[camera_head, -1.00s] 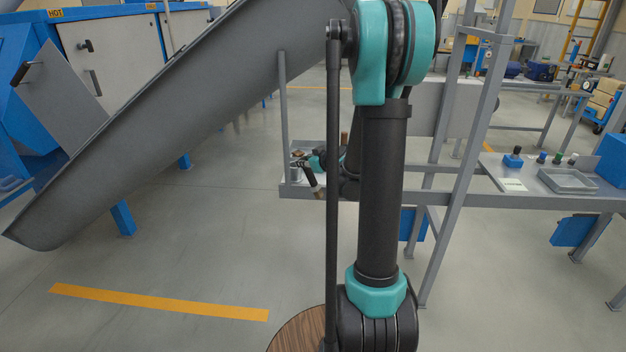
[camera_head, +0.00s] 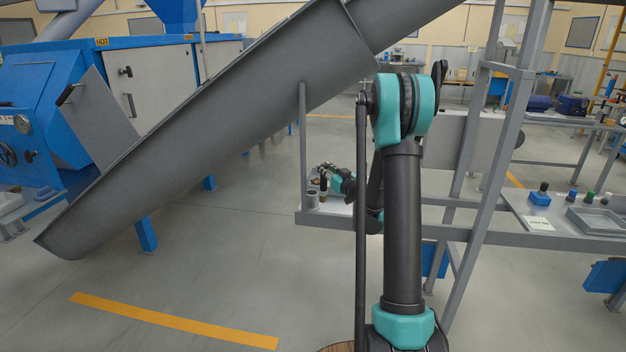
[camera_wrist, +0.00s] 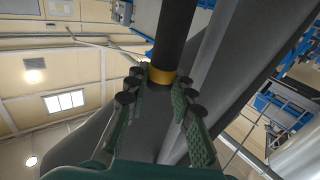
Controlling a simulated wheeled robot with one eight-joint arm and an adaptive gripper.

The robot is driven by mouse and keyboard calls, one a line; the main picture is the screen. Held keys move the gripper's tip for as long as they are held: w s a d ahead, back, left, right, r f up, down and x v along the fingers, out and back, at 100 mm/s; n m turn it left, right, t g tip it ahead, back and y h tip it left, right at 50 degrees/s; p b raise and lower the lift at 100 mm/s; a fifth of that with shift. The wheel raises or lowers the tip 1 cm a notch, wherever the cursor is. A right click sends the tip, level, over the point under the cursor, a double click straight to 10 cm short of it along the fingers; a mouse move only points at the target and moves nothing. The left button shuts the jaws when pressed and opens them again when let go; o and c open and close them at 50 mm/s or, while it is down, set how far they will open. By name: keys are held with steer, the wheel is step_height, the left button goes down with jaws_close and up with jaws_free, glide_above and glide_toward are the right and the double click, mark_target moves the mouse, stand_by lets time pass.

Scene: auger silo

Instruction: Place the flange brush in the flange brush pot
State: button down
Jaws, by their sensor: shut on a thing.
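In the wrist view my gripper (camera_wrist: 162,98) is shut on the flange brush (camera_wrist: 174,35), whose dark round body and brass-coloured collar show between and beyond the fingers. In the head view my gripper (camera_head: 326,171) is small and far off, above the shelf's left part. The brush there is a small dark shape (camera_head: 323,184) just under the gripper; its exact tilt is too small to tell. A grey cylinder, apparently the flange brush pot (camera_head: 312,199), stands on the shelf just below and left of the gripper. The pot's inside is hidden.
The grey shelf (camera_head: 310,219) has an upright post (camera_head: 303,135) at its left end. A ladder-like grey frame (camera_head: 480,170) stands right of my arm. A bench with a tray (camera_head: 598,222) is further right.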

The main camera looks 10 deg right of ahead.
steer(key=x, duration=0.9)
step_height(320, 180, down, 7)
steer(key=shift+w+a, duration=0.2)
steer(key=shift+w, duration=0.05)
steer(key=shift+f, duration=0.2)
steer(key=c, duration=1.3)
jaws_free()
